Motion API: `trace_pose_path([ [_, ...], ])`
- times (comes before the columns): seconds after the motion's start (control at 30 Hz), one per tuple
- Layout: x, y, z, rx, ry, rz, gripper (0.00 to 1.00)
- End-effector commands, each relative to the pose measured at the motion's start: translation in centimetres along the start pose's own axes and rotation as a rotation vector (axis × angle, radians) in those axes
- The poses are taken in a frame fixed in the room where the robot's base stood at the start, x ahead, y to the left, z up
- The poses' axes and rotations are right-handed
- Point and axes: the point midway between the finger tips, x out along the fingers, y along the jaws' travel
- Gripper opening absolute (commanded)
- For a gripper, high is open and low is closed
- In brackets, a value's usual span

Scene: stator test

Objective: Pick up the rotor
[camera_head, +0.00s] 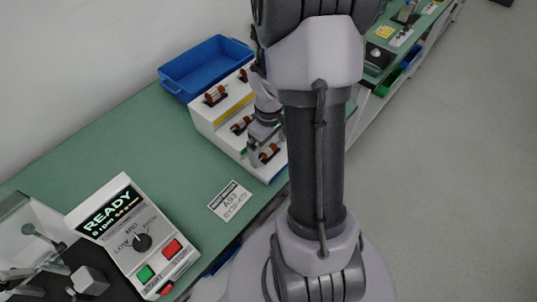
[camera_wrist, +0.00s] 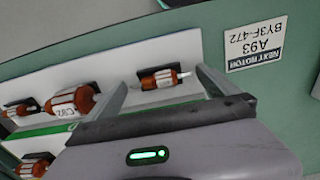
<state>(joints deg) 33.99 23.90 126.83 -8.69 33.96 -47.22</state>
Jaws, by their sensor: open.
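Several rotors with copper-red bodies and pale shafts rest in dark cradles on a stepped white rack (camera_head: 205,127). My gripper (camera_wrist: 161,84) is open over the rack's front step, its fingers on either side of one rotor (camera_wrist: 165,78), with no clear contact. That rotor also shows in the head view (camera_head: 269,152), beside my gripper (camera_head: 258,152). Its label is too small to read. A larger rotor (camera_wrist: 68,103) to the left in the wrist view has a tag that seems to read C02. A card (camera_wrist: 257,45) reads "NEXT ROTOR A93 BY3F-472"; it also lies on the bench (camera_head: 230,201).
A blue bin (camera_head: 207,66) stands behind the rack. A control box (camera_head: 132,235) showing READY, with a knob and red and green buttons, is at the lower left beside a test fixture (camera_head: 40,262).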

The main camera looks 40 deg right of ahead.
Motion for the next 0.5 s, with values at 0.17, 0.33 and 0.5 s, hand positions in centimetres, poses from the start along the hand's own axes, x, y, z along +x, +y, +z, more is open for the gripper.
trace_pose_path([
  [0.17, -0.27, 0.02, -0.02, 0.0, 0.001, 0.001, 0.92],
  [0.33, -0.28, 0.02, -0.02, 0.001, 0.001, 0.0, 0.59],
  [0.5, -0.29, 0.03, -0.03, 0.001, 0.001, 0.001, 0.41],
])
